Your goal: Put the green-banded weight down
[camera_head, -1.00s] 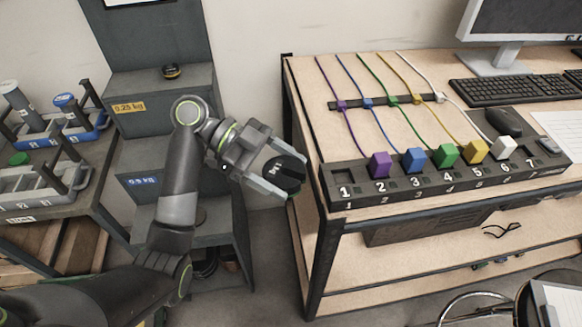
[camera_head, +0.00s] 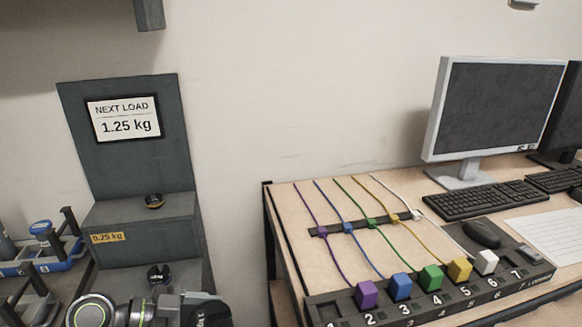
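My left gripper (camera_head: 195,305) is at the bottom edge of the view, low in front of the stepped grey stand, and partly cut off. A dark round weight (camera_head: 212,314) is at its fingers, and the gripper appears shut on it. No green band can be made out on the weight. Another small dark weight (camera_head: 159,274) is on the step below. A sign (camera_head: 125,117) on the stand's back panel reads "NEXT LOAD 1.25 kg". My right gripper is out of view.
To the right, a wooden desk (camera_head: 290,225) carries a numbered dark strip (camera_head: 340,305) with several coloured blocks and cords, plus a keyboard (camera_head: 487,200), mouse (camera_head: 482,234) and monitor (camera_head: 500,110). Blue-based racks (camera_head: 40,262) stand at the far left.

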